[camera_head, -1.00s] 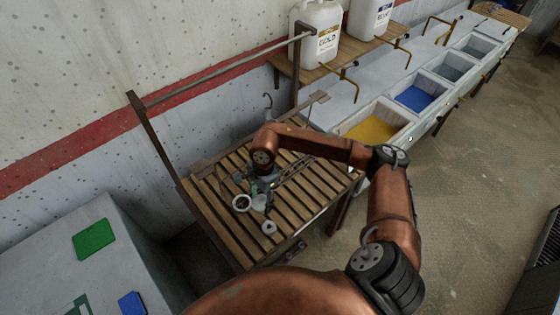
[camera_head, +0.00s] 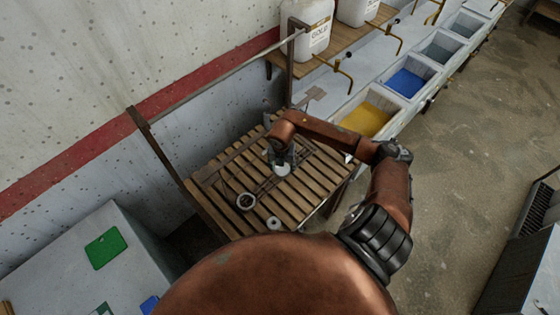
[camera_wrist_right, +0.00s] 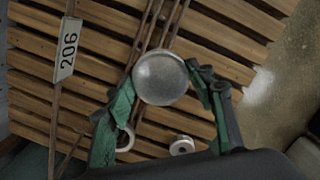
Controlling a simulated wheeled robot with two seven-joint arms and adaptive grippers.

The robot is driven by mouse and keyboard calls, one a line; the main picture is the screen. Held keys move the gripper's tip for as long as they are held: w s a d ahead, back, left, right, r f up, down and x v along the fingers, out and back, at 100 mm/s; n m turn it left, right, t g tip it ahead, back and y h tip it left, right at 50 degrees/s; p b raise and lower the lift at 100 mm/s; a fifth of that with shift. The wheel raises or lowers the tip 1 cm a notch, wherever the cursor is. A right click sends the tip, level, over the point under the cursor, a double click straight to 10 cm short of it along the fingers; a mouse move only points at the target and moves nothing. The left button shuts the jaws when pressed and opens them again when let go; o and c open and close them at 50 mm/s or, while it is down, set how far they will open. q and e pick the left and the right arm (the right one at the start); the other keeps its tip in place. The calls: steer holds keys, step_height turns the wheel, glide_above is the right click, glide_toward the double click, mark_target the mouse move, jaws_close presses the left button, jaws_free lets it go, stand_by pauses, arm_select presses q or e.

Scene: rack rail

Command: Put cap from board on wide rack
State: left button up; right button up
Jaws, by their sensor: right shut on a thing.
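A pale grey round cap (camera_wrist_right: 160,78) is between the two dark fingers of my right gripper (camera_wrist_right: 163,92), which is shut on it. In the head view the cap (camera_head: 284,169) shows just below the right gripper (camera_head: 283,158), over the slatted wooden board (camera_head: 225,210). The exact height above the slats is hard to tell. In the wrist view a pair of thin brown rods (camera_wrist_right: 163,25) passes behind the cap; I cannot tell whether they are the wide rack. My left gripper is not in view.
A rod in the wrist view carries a tag "206" (camera_wrist_right: 67,50). A metal rail (camera_head: 225,76) spans two posts behind the board. Sinks with a yellow basin (camera_head: 366,118) stand right.

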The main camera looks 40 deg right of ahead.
steer(key=shift+d+f+m, duration=0.1)
steer(key=shift+d+m, duration=0.25)
steer(key=shift+m, duration=0.15)
steer(key=shift+f, duration=0.1)
steer(key=w+f+b, duration=0.2)
steer(key=w+b, duration=0.1)
steer(key=shift+a+f, duration=0.2)
steer(key=shift+f, duration=0.15)
steer(key=shift+f+b, duration=0.65)
steer(key=shift+f, duration=0.3)
steer(key=shift+f+b, duration=0.95)
steer(key=shift+f, duration=0.15)
steer(key=shift+f, duration=0.1)
steer(key=o, duration=1.3)
steer(key=shift+c, duration=0.2)
